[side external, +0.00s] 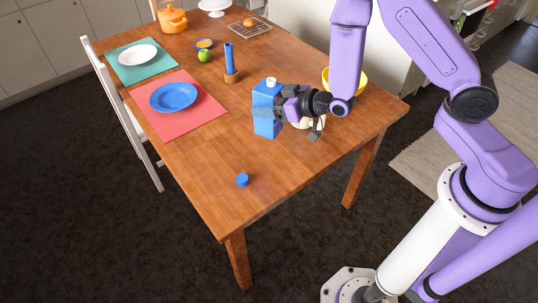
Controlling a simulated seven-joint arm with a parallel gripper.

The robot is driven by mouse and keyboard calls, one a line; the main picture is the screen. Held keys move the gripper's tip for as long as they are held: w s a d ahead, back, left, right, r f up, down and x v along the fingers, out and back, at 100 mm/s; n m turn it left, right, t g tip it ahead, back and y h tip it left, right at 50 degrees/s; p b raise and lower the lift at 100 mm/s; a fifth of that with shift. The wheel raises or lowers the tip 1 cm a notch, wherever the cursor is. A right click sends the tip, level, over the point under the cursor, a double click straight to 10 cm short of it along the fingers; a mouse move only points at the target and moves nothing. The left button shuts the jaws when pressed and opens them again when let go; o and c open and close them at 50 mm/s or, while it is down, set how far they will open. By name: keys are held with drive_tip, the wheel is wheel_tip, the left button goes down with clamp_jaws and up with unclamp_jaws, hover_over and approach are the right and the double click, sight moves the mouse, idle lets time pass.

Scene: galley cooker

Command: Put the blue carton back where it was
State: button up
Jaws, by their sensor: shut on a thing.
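The blue carton (266,126) with a white cap stands upright at the middle of the wooden table, towards its right side. The far finger is hidden. I cannot tell whether the carton's base touches the table or hangs just above it.
A cream object (307,123) is partly hidden behind my gripper, and a yellow bowl (361,79) is behind my arm. A small blue item (242,180) lies near the front. A candle holder (231,76) with a blue candle and a blue plate (173,97) stand farther left.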

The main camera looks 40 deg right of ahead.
sight(277, 134)
drive_tip(key=shift+f, duration=5.35)
drive_tip(key=shift+f, duration=0.1)
drive_tip(key=o, duration=1.4)
drive_tip(key=shift+c, duration=0.2)
drive_tip(key=v, duration=1.2)
drive_tip(key=shift+a, duration=0.1)
